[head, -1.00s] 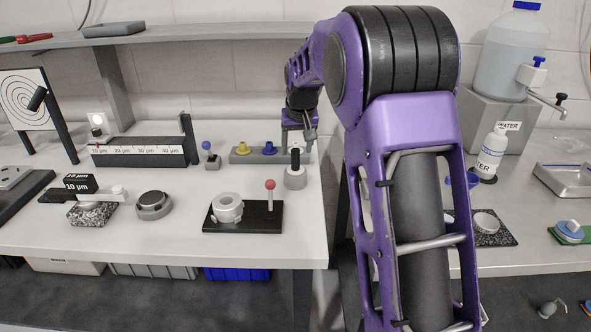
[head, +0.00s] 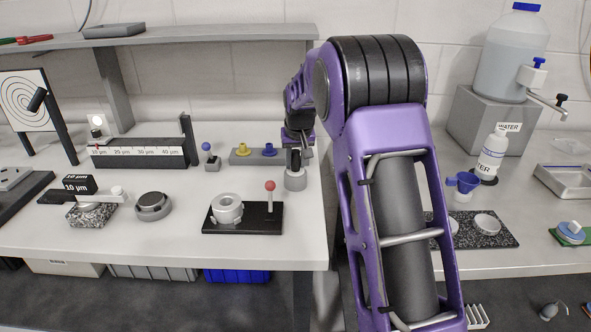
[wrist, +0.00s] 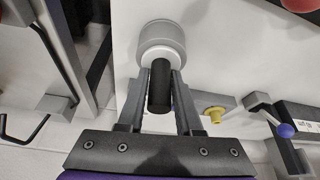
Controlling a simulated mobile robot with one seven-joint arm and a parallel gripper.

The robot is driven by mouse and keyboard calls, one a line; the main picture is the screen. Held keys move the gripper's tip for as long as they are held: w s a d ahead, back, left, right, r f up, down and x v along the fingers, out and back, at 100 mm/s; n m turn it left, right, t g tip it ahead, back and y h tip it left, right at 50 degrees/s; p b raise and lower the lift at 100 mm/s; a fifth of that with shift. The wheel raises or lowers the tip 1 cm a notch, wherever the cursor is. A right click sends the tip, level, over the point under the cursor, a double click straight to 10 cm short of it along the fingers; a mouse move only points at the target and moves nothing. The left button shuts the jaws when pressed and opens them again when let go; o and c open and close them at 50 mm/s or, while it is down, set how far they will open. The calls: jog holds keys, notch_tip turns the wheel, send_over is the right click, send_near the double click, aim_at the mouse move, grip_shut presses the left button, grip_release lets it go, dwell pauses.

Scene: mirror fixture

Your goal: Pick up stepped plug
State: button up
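The stepped plug, which I take to be the grey round piece with a black upright handle, stands on the left bench near its right edge. Its grey body (head: 295,181) shows in the head view below my gripper (head: 293,158). In the wrist view the grey stepped body (wrist: 161,41) and black handle (wrist: 159,86) show clearly. My gripper's two fingers (wrist: 160,75) lie on either side of the handle, very close to it. Whether they press on it cannot be told. The plug appears upright on the bench.
A black plate (head: 262,222) with a white ring and red-knobbed post is in front. A blue-knobbed piece (head: 208,150) is further left. A gap separates the benches at right.

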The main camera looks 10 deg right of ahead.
grip_shut()
jog(key=shift+r, duration=0.15)
